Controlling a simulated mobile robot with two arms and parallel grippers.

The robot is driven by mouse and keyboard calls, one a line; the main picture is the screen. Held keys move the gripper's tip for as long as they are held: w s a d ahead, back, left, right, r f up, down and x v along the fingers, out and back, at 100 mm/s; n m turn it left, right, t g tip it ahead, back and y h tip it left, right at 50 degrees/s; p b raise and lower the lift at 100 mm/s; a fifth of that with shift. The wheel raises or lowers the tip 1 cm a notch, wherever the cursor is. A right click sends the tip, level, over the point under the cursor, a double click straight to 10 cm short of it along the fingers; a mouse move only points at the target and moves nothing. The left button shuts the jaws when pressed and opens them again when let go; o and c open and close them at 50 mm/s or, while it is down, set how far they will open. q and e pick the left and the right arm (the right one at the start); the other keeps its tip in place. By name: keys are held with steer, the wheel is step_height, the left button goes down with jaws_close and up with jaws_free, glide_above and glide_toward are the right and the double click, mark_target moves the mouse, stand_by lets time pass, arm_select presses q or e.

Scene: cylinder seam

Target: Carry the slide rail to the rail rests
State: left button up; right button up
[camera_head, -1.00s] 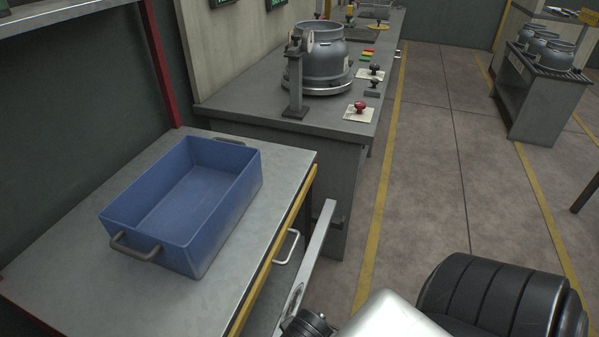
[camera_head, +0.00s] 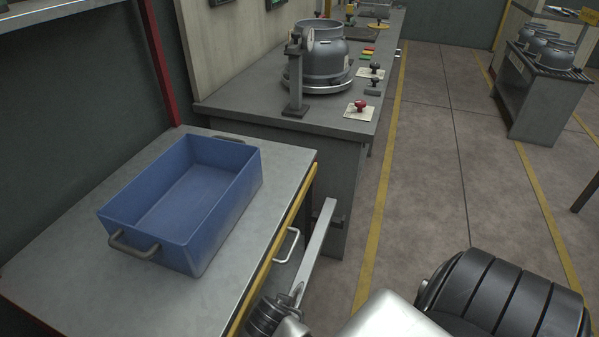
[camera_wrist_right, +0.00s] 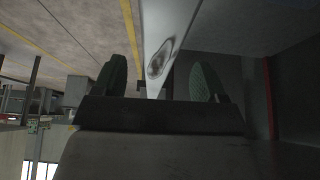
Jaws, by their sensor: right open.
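The slide rail (camera_head: 318,240) is a long pale metal bar beside the front of the near bench in the head view, slanting down toward the bottom edge. Its lower part is hidden behind part of my arm. In the right wrist view a pale bar with an oval slot, which looks like the rail (camera_wrist_right: 178,22), reaches down between the two green finger pads of my right gripper (camera_wrist_right: 163,82). That gripper is open, with a gap on each side of the bar. I cannot make out its fingers in the head view. My left gripper is not in view. I cannot identify the rail rests.
A blue crate (camera_head: 165,245) with handles stands on the near bench (camera_head: 50,275). Behind it a longer bench (camera_head: 240,112) carries a grey cylinder (camera_head: 322,62), a post and red and black knobs. Open floor (camera_head: 430,170) with yellow lines lies to the right.

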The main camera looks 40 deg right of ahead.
mark_target(298, 285)
steer(key=w+d, duration=0.1)
steer(key=d, duration=0.1)
steer(key=w+d, duration=0.1)
steer(key=d, duration=0.1)
steer(key=w+d, duration=0.1)
steer(key=d, duration=0.1)
steer(key=shift+w+d, duration=0.2)
steer(key=shift+d, duration=0.05)
steer(key=b+x, duration=0.1)
steer(key=x, duration=0.4)
steer(key=shift+w+d, duration=0.1)
steer(key=shift+d, duration=0.2)
jaws_close()
steer(key=shift+w+r, duration=0.1)
